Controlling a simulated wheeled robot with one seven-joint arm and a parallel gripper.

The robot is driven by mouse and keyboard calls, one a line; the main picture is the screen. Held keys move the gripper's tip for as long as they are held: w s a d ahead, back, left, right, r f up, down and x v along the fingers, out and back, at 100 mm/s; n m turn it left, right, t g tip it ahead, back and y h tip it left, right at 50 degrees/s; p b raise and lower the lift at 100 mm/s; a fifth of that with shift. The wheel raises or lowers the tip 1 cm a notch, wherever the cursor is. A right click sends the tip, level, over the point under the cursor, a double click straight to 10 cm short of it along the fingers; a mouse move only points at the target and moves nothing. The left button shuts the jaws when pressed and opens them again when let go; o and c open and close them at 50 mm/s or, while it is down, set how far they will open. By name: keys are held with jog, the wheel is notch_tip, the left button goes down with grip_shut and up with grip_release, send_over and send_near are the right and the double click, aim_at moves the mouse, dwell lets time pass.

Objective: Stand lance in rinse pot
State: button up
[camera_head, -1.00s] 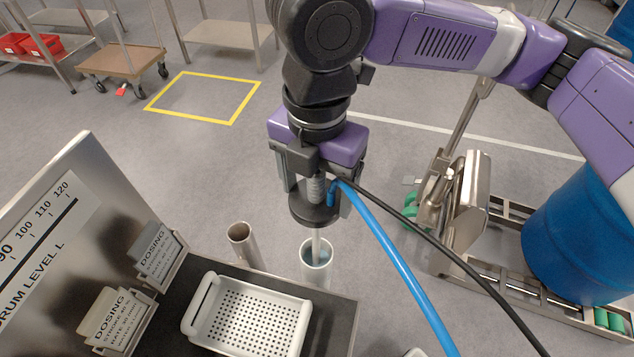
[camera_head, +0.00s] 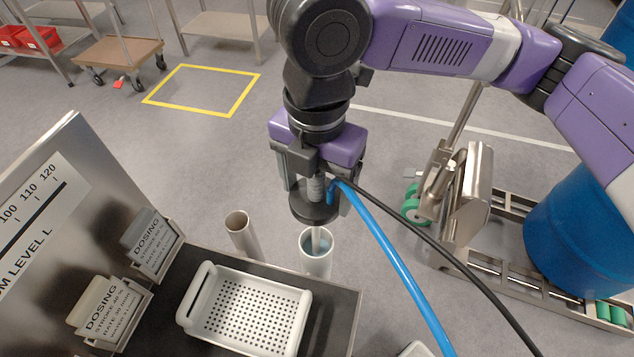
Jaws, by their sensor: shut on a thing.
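My gripper (camera_head: 317,180) points down, shut on the lance. The lance has a ribbed grey neck, a black round collar (camera_head: 313,208) and a thin grey tube (camera_head: 316,237) below. A blue hose and a black cable run from its top to the lower right. The rinse pot (camera_head: 316,265) is a white upright cylinder with bluish contents, directly below the collar. The tube looks nearly upright and reaches into the pot's mouth; its lower end is hidden. The collar is above the rim, with a gap between them.
A metal tube holder (camera_head: 242,237) stands left of the pot. A white perforated tray (camera_head: 193,328) lies on the dark bench (camera_head: 341,310) in front. A level panel (camera_head: 75,190) with dosing cards is at left. A blue drum (camera_head: 585,240) and steel trolley (camera_head: 470,205) stand at right.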

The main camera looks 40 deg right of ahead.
aim_at(317, 231)
jog(key=shift+f+b, duration=4.65)
jog(key=shift+f, duration=2.2)
jog(key=shift+r, duration=0.1)
jog(key=o, duration=2.2)
jog(key=shift+c, duration=0.2)
jog(key=shift+r+p, duration=0.7)
jog(key=shift+r, duration=3.2)
